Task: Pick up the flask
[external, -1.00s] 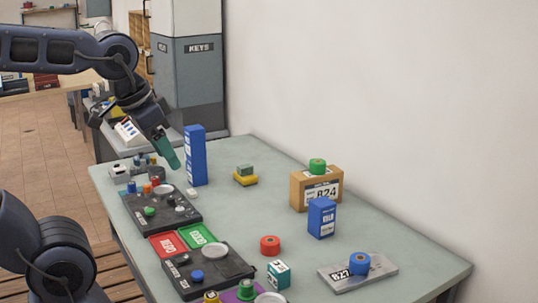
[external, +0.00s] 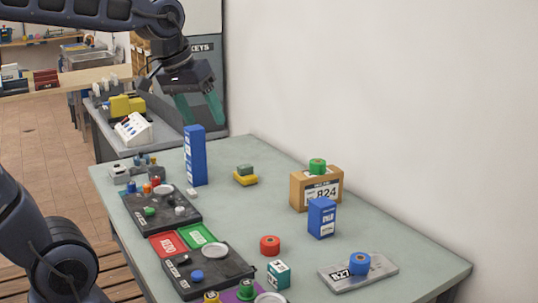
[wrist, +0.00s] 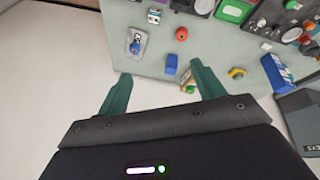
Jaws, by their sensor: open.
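I cannot make out a flask for certain in either view. My gripper (external: 200,110) is open and empty, with its two green fingers spread above the far end of the table, near the top of a tall blue box (external: 195,155). In the wrist view my gripper (wrist: 160,72) has a green roll (wrist: 190,88) and a blue box (wrist: 172,64) showing near its right finger. The fingers hide part of the tabletop there.
The table (external: 225,225) holds a cardboard box (external: 300,190), a small blue box (external: 321,217), a red roll (external: 270,245), a yellow block (external: 246,179) and a grey plate (external: 340,280) bearing a blue roll (external: 359,263). Black panels (external: 160,212) line the left edge. A white wall (external: 400,120) borders the right.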

